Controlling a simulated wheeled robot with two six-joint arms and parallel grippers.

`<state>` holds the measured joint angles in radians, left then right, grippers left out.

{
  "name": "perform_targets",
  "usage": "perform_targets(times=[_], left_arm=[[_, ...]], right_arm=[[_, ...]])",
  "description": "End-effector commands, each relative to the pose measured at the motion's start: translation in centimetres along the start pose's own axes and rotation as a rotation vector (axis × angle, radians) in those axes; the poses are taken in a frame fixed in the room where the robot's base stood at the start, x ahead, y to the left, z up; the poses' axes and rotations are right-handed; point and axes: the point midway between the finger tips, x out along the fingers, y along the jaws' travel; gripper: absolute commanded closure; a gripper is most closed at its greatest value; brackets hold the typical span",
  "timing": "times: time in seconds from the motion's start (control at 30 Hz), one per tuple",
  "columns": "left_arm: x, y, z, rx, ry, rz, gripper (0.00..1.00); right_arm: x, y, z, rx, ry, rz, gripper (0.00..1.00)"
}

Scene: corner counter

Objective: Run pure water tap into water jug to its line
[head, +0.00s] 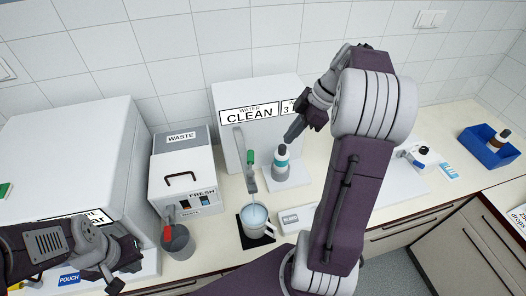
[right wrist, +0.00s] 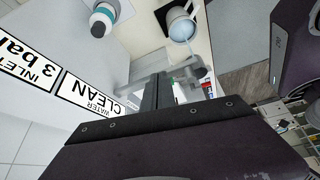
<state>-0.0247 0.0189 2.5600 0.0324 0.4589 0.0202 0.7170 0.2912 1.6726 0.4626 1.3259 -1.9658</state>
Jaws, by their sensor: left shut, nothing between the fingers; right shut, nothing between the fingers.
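The jug also shows at the top of the right wrist view (right wrist: 181,27). My right gripper (head: 289,138) is shut and empty, just above the teal-banded bottle and right of the tap. Its fingers also show in the right wrist view (right wrist: 156,92). My left gripper (head: 112,284) is shut and empty at the lower left.
The teal-banded bottle (head: 281,170) stands on a white pad right of the tap. A grey cup (head: 179,246) stands under a red-marked tap (head: 168,233) by the WASTE/FRESH unit (head: 181,166). A small white box (head: 297,218) lies right of the jug. A blue tray (head: 487,152) stands far right.

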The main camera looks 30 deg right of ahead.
Motion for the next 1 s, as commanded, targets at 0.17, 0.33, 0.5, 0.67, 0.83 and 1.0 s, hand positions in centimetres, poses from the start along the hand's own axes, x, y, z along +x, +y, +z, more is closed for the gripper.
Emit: perform_targets(times=[0.17, 0.33, 0.5, 0.67, 0.83, 1.0], left_arm=[[-0.7, 0.0, -0.1, 0.000, 0.000, 0.000, 1.00], [-1.6, 0.0, -0.2, 0.000, 0.000, 0.000, 1.00], [-2.6, 0.1, -0.3, 0.000, 0.000, 0.000, 1.00], [-4.6, 0.1, -0.5, 0.000, 0.000, 0.000, 1.00], [-5.1, 0.1, -0.5, 0.000, 0.000, 0.000, 1.00], [-5.0, 0.1, -0.5, 0.000, 0.000, 0.000, 1.00]], right_arm=[[2.5, -0.2, -0.1, 0.000, 0.000, -0.008, 1.00], [6.2, -0.2, -0.2, 0.000, 0.001, -0.009, 1.00], [9.8, -0.2, -0.2, 0.000, -0.001, -0.008, 1.00], [10.1, -0.1, -2.8, -0.004, -0.002, -0.004, 1.00], [10.8, -0.1, -3.8, -0.001, -0.002, -0.003, 1.00], [10.9, -0.1, -3.9, -0.001, -0.002, -0.002, 1.00]])
